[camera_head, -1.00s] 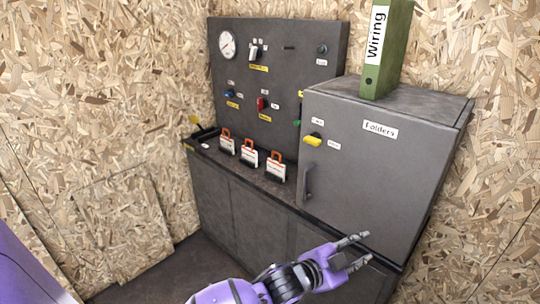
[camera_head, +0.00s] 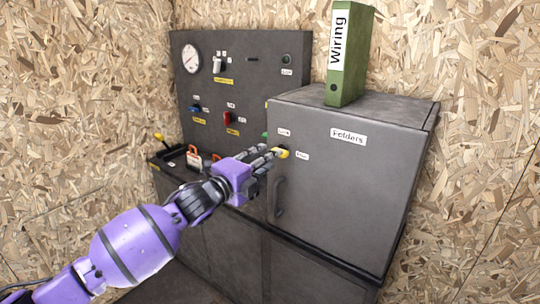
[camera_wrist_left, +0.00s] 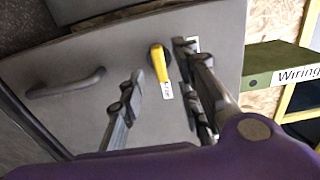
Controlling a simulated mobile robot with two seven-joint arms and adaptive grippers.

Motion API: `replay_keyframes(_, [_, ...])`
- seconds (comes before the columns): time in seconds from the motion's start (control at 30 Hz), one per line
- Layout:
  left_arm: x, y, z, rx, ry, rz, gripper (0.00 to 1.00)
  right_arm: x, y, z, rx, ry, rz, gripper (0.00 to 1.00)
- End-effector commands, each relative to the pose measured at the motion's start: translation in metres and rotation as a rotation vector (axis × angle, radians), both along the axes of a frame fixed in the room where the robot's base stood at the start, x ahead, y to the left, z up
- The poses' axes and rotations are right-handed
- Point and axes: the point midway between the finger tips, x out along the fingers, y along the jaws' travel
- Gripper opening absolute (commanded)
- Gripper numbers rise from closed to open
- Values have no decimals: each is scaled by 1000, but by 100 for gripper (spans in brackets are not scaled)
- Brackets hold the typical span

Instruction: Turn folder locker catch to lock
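The grey folder locker (camera_head: 345,190) stands on the right of the bench, its door closed, with a "Folders" label. Its yellow catch (camera_head: 281,153) is at the door's upper left, between two small labels. In the left wrist view the catch (camera_wrist_left: 159,64) shows between the spread fingers, its yellow lever pointing towards a label. My left gripper (camera_head: 270,155) is at the catch in the head view; in the wrist view its fingers (camera_wrist_left: 155,95) are open on both sides of it, with gaps visible. Contact cannot be told. My right gripper is in neither view.
A dark door handle (camera_head: 279,197) sits below the catch. A green "Wiring" folder (camera_head: 351,60) stands on the locker. A control panel (camera_head: 240,75) with a gauge and switches rises behind the bench, where tags (camera_head: 194,158) with orange loops are partly hidden by my arm.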

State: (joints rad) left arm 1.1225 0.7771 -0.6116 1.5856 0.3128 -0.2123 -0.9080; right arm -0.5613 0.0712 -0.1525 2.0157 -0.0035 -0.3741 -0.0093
Motion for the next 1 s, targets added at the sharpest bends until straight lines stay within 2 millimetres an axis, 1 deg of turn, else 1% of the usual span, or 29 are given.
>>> replay_keyframes(0.03, [8, -7, 1, -1, -2, -1, 31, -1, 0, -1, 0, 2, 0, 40])
replay_keyframes(0.1, [16, -13, 1, -2, 0, -1, 31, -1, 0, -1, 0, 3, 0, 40])
replay_keyframes(0.27, [31, -23, 0, -1, 1, 0, 31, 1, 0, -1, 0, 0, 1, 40])
replay_keyframes(0.4, [36, -27, 0, -1, 1, 0, 31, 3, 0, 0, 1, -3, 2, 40])
replay_keyframes(0.63, [36, -27, 0, -2, 1, 0, 31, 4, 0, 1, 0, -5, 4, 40])
replay_keyframes(0.87, [36, -27, 0, -2, 1, 0, 1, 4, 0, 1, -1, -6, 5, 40])
replay_keyframes(1.0, [36, -27, 0, -2, 1, 0, 0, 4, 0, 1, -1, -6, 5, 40])
